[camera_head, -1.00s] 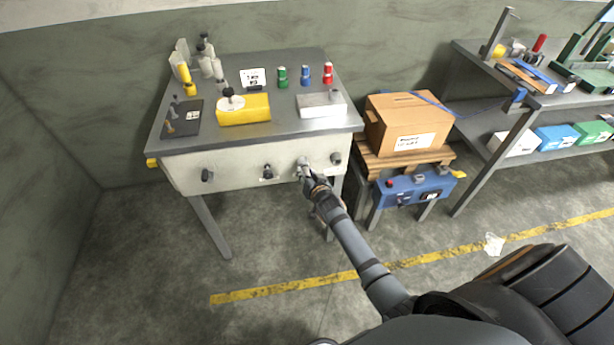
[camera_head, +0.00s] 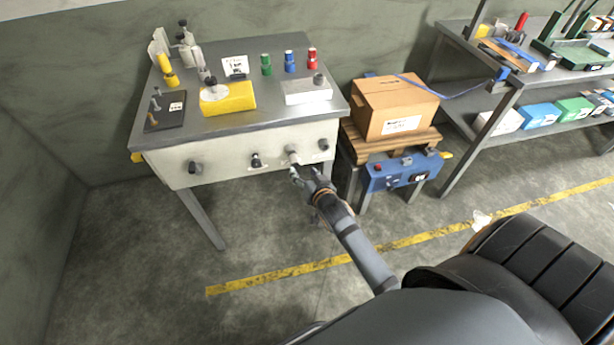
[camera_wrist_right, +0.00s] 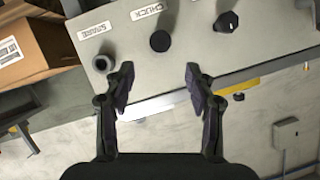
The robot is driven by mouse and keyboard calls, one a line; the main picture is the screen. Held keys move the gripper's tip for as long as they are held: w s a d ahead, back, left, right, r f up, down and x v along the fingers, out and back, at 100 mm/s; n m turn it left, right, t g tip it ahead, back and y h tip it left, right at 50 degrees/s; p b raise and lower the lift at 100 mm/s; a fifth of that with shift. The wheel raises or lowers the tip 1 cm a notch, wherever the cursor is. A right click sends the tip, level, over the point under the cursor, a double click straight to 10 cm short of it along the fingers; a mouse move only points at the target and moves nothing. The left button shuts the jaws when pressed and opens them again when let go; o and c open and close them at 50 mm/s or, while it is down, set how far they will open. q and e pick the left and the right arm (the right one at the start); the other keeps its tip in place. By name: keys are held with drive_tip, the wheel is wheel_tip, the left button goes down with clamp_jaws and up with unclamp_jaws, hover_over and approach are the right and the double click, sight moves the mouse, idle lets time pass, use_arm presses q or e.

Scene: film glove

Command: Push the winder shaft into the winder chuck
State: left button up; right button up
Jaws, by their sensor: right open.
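On the front panel of the workbench (camera_head: 225,163), a short grey cylinder (camera_head: 293,157) sticks out. In the right wrist view it has a dark round end (camera_wrist_right: 160,41) beside the label CHUCK. I cannot tell how much of it is the winder shaft and how much the chuck. My right gripper (camera_head: 299,172) is in front of this cylinder, a little below it in the head view. In the right wrist view its fingers (camera_wrist_right: 158,83) are spread apart with nothing between them, and the cylinder lies beyond their tips. My left gripper is not in view.
A grey stub (camera_wrist_right: 103,63) labelled SPARE and a black knob (camera_wrist_right: 227,21) flank the cylinder. A cardboard box (camera_head: 395,107) on a wooden pallet and a blue unit (camera_head: 402,171) stand to the right. The floor in front of the bench is mostly clear.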

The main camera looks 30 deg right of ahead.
drive_tip(key=shift+v, duration=1.15)
drive_tip(key=s+f+n+g, duration=0.1)
drive_tip(key=s+f+g, duration=0.1)
drive_tip(key=s+f, duration=0.5)
drive_tip(key=s+d+f+n+g, duration=0.1)
drive_tip(key=s+f+g, duration=0.15)
drive_tip(key=f, duration=0.95)
drive_tip(key=s+f+n+g, duration=0.1)
drive_tip(key=s+f+g, duration=0.1)
drive_tip(key=s+f, duration=0.5)
drive_tip(key=s+f+n+g, duration=0.1)
drive_tip(key=s+f+g, duration=0.1)
drive_tip(key=s+f, duration=0.3)
drive_tip(key=s+d+f+g, duration=0.1)
drive_tip(key=s+f, duration=0.4)
drive_tip(key=s, duration=0.6)
drive_tip(key=s+d+f+n+g+p, duration=0.1)
drive_tip(key=s+f+g, duration=0.2)
drive_tip(key=s+f, duration=0.3)
drive_tip(key=s, duration=0.2)
drive_tip(key=shift+s+n, duration=0.3)
drive_tip(key=shift+s, duration=0.05)
